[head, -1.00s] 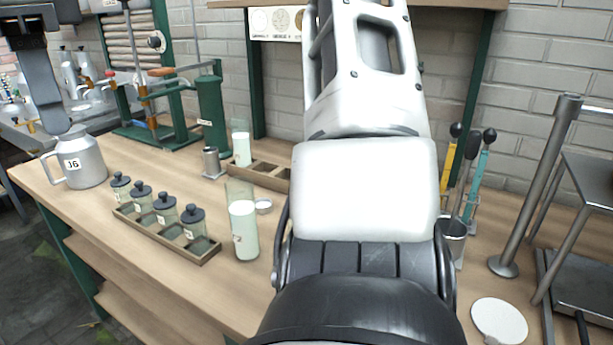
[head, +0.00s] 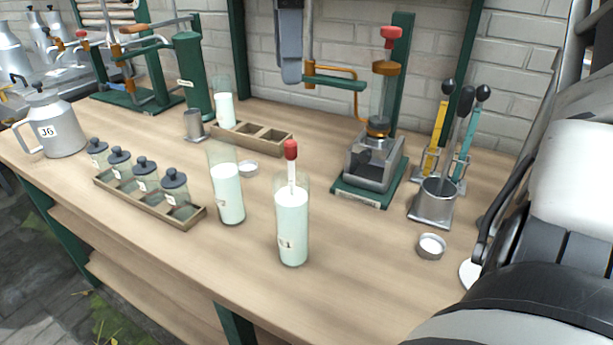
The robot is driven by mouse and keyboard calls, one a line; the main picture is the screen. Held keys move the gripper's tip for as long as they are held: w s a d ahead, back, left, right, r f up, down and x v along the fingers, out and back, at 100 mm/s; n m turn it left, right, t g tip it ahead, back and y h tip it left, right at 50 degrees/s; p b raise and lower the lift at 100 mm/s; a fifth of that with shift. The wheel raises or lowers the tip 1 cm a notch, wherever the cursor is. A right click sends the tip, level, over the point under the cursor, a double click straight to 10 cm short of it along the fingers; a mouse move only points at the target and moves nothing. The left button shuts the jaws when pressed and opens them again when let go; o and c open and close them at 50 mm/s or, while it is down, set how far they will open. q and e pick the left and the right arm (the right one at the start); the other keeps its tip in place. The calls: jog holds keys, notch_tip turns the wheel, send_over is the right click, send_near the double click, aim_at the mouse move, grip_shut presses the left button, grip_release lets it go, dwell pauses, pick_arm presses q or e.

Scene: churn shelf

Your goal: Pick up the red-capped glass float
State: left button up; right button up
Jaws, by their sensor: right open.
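The red-capped glass float (head: 291,151) stands upright in the front glass cylinder (head: 293,230), which holds a milky liquid. Its red cap and part of a thin pale stem show above the liquid; the lower part is hidden. My right gripper (head: 289,76) hangs down from the top edge, seen edge-on. It is open and empty, apart from the float and higher in the picture. My right arm fills the right edge. My left gripper is not in view.
A second milk cylinder (head: 228,193) stands left of the float's cylinder. A crate of capped jars (head: 195,219) is farther left. The front counter is clear.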

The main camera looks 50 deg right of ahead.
aim_at(290, 141)
notch_tip(290, 141, down, 7)
jog(key=shift+d+f+b, duration=0.1)
jog(key=shift+f+b, duration=0.05)
jog(key=shift+b, duration=0.2)
jog(key=shift+w+d+f, duration=0.1)
jog(key=shift+w+f, duration=0.1)
jog(key=shift+f, duration=1.15)
jog(key=shift+w+d+f, duration=0.1)
jog(key=shift+w+f, duration=0.05)
jog(key=shift+f, duration=1.2)
jog(key=shift+c, duration=0.3)
jog(key=c, duration=0.8)
